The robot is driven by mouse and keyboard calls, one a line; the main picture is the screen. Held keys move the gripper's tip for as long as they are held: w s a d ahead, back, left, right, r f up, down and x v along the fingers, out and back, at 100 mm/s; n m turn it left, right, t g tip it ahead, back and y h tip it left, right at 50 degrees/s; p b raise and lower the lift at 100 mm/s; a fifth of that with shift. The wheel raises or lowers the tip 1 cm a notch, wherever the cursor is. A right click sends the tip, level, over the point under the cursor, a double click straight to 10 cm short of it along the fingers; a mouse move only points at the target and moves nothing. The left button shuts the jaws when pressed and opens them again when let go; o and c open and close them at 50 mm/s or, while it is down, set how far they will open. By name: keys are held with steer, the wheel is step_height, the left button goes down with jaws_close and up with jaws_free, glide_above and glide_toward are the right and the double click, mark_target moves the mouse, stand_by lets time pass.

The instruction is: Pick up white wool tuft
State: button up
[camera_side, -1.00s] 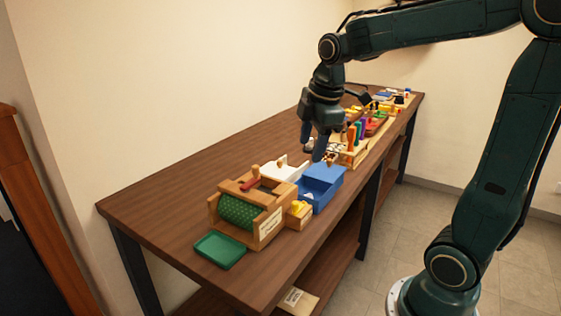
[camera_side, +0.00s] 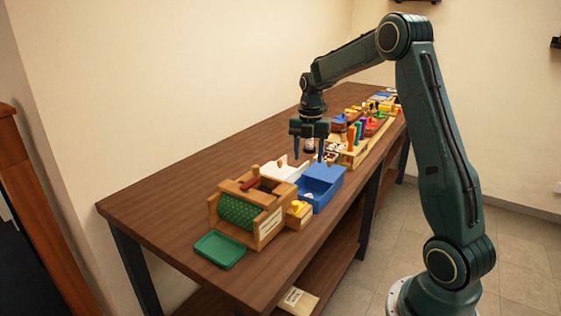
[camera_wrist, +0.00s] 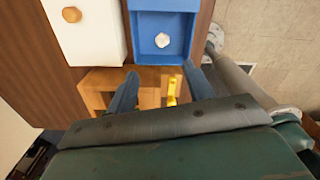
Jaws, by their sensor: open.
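The white wool tuft (camera_wrist: 162,40) is a small pale clump lying on the floor of the open blue box (camera_wrist: 147,53), near its middle. In the side view, the blue box (camera_side: 325,191) stands at the table's front edge, with a small white patch of the tuft (camera_side: 307,195) showing inside. My gripper (camera_side: 308,155) points down, open and empty, above the area behind the box. In the wrist view, the two fingers of my gripper (camera_wrist: 160,72) are spread apart, and the tuft shows beyond them, between their lines.
A white box with a round wooden knob (camera_wrist: 72,14) stands left of the blue box. A wooden frame with a green drum (camera_side: 240,213) and a green tray (camera_side: 220,249) are nearer. A wooden block with a yellow part (camera_side: 297,208) adjoins. Coloured tools (camera_side: 356,135) crowd the far side.

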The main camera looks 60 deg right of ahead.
steer(key=shift+d+f, duration=0.1)
steer(key=shift+f, duration=0.05)
glide_above(308, 193)
steer(key=shift+w+f, duration=0.15)
steer(key=shift+f, duration=4.05)
steer(key=shift+s+f, duration=0.2)
steer(key=shift+f, duration=2.4)
steer(key=c, duration=1.1)
steer(key=shift+o, duration=0.2)
steer(key=shift+r, duration=0.15)
step_height(308, 193, up, 20)
